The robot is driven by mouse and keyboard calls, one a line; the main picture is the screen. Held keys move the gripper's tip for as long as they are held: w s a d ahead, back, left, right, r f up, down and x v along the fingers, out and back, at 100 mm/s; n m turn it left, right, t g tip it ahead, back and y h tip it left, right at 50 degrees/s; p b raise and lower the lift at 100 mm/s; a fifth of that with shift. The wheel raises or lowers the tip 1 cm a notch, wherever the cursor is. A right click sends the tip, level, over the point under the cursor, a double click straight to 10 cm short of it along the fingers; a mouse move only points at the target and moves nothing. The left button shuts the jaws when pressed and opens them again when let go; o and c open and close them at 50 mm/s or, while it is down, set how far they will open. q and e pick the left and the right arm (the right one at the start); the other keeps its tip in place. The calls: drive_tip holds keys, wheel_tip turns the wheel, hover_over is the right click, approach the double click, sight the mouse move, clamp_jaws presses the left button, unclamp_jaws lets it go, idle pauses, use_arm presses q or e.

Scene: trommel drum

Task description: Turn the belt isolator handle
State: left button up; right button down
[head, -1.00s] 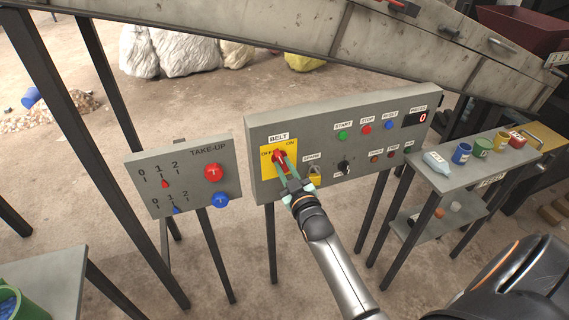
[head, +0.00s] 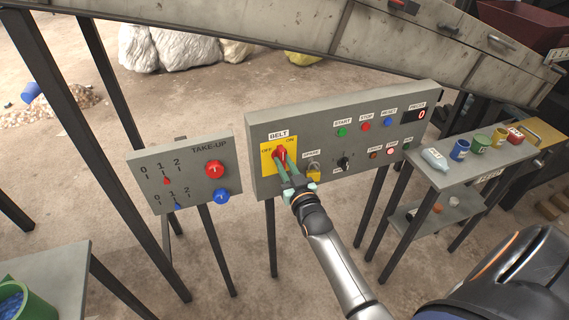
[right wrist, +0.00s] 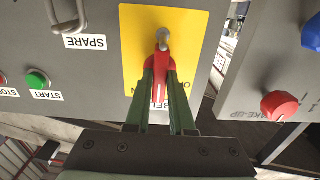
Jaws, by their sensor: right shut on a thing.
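The belt isolator is a yellow plate (head: 267,158) with a red handle (head: 281,154), under the BELT label and between the OFF and ON marks. My right gripper (head: 285,163) reaches it from below right. In the right wrist view its two green fingers (right wrist: 160,85) are shut on the red handle (right wrist: 162,66), one on each side. The handle runs from its grey hub toward the BELT label, which the fingers partly hide. The exact handle angle is hard to tell. My left gripper is not in view.
START (head: 342,132) and other buttons sit further right. The TAKE-UP panel (head: 140,168) stands at left. A shelf (head: 470,163) with a bottle and cups stands at right.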

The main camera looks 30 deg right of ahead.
drive_tip(key=c, duration=0.8)
unclamp_jaws()
